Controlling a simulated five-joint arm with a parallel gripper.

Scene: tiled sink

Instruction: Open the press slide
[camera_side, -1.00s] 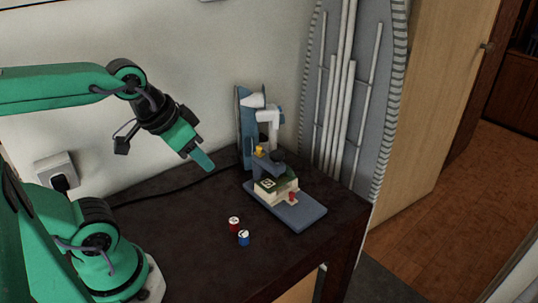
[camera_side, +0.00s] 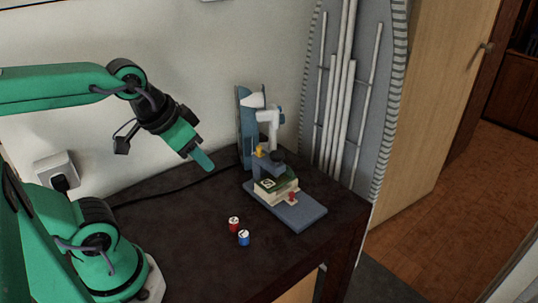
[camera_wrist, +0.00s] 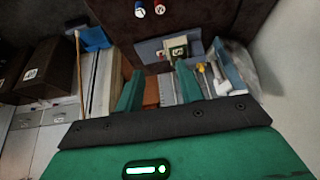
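The press stands on the dark tabletop in the side view. It has a blue upright (camera_side: 246,125), a white lever (camera_side: 270,125) hanging at its front, and a flat blue base (camera_side: 301,214). A cream slide block with a dark green top (camera_side: 276,186) sits on the base, with a small red knob (camera_side: 292,197) at its front. The slide also shows in the wrist view (camera_wrist: 177,47). My gripper (camera_side: 205,162) is up in the air to the left of the press and touches nothing. In the wrist view its two green fingers (camera_wrist: 158,80) are apart and empty.
A red cylinder (camera_side: 234,224) and a blue cylinder (camera_side: 244,238) stand on the table in front of the press. A black cable (camera_side: 170,195) runs along the wall to a socket (camera_side: 57,172). A grey ironing board (camera_side: 355,90) leans behind. The table's left part is clear.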

